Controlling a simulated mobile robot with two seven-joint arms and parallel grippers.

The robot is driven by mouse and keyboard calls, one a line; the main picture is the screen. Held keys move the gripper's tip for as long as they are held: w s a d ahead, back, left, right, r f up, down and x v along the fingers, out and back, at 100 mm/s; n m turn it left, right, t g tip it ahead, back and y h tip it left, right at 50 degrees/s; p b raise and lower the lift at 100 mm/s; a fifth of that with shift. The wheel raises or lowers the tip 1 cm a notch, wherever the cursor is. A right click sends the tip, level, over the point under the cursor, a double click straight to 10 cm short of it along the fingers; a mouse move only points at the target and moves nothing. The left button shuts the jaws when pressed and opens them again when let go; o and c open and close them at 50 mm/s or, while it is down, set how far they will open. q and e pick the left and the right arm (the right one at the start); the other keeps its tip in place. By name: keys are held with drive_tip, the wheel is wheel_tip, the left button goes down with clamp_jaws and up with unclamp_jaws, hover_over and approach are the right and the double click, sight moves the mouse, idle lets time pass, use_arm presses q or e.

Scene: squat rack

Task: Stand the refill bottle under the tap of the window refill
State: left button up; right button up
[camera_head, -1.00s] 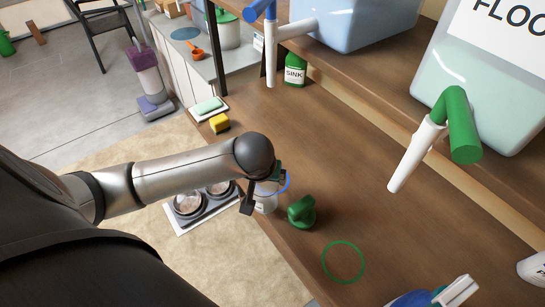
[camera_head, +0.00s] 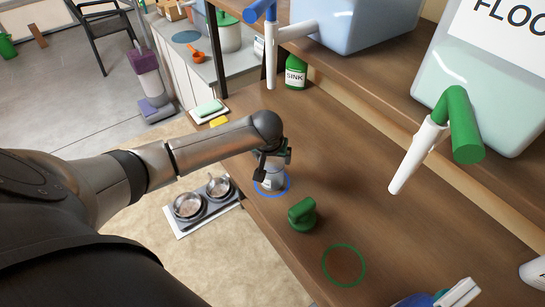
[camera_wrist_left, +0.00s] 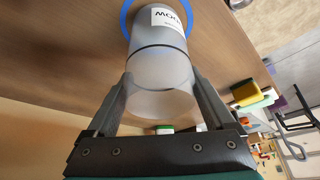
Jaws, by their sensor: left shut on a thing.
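The refill bottle (camera_head: 268,181) is pale and translucent, with a dark band and a partly visible label. In the wrist view the bottle (camera_wrist_left: 162,65) is between the fingers of my left gripper (camera_wrist_left: 162,88), which is shut on it. My left gripper (camera_head: 272,156) hides its upper part in the head view. Its base overlaps a blue ring (camera_head: 288,187) on the bench; I cannot tell whether it touches the wood. A blue tap with a white spout (camera_head: 270,60) hangs from the blue tank (camera_head: 365,25), whose label is out of sight. My right gripper is not in view.
A green knobbed object (camera_head: 302,214) stands close to the bottle, and a green ring (camera_head: 343,265) lies beyond it. Another white spout (camera_head: 418,155) hangs from the floor tank (camera_head: 480,90). A green sink bottle (camera_head: 295,75) stands at the back.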

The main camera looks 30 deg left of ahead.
use_arm(q)
drive_tip(key=shift+f, duration=0.2)
drive_tip(key=o, duration=1.1)
drive_tip(key=p+v, duration=0.1)
drive_tip(key=v, duration=1.1)
drive_tip(key=shift+r+p, duration=0.2)
drive_tip(key=shift+p, duration=0.2)
